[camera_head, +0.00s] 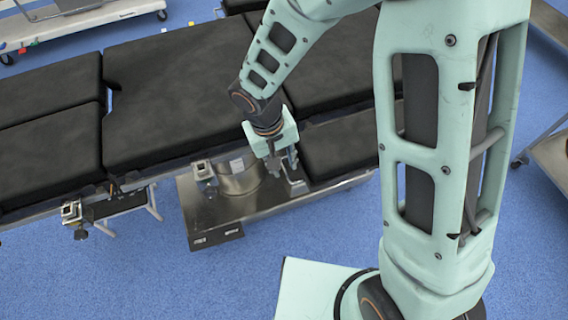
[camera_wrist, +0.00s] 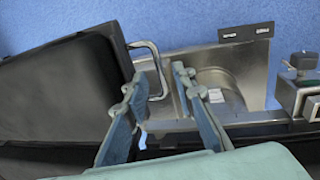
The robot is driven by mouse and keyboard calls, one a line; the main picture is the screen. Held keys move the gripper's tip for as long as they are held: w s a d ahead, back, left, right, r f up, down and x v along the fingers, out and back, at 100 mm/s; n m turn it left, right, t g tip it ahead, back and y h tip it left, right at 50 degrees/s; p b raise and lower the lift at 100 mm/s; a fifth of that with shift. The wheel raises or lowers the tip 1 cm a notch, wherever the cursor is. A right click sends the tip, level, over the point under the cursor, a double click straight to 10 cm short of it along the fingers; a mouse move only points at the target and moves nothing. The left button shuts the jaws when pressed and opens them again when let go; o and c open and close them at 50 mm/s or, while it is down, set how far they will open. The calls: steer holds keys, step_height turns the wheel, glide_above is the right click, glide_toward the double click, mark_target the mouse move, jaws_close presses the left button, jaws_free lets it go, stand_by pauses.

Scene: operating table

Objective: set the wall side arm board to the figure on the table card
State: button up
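The operating table (camera_head: 180,80) has black pads and runs across the head view. My gripper (camera_head: 284,162) points down at the near side rail, right of the steel column. In the wrist view my gripper (camera_wrist: 157,80) has its two fingers well apart, with nothing held. A bent metal bar (camera_wrist: 153,52) shows between and beyond the fingertips; I cannot tell whether it touches them. I cannot pick out the wall side arm board for certain. A small pale label (camera_wrist: 215,95) is on the column, too small to read; I cannot tell whether it is the table card.
A rail clamp (camera_head: 204,174) sits left of my gripper, and another clamp (camera_head: 72,212) is farther left. The steel base (camera_head: 260,205) with a dark panel (camera_head: 215,237) stands below. A white cart (camera_head: 70,22) is at top left.

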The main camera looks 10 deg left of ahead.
steer(key=shift+d+f, duration=0.1)
steer(key=shift+f, duration=0.5)
jaws_close()
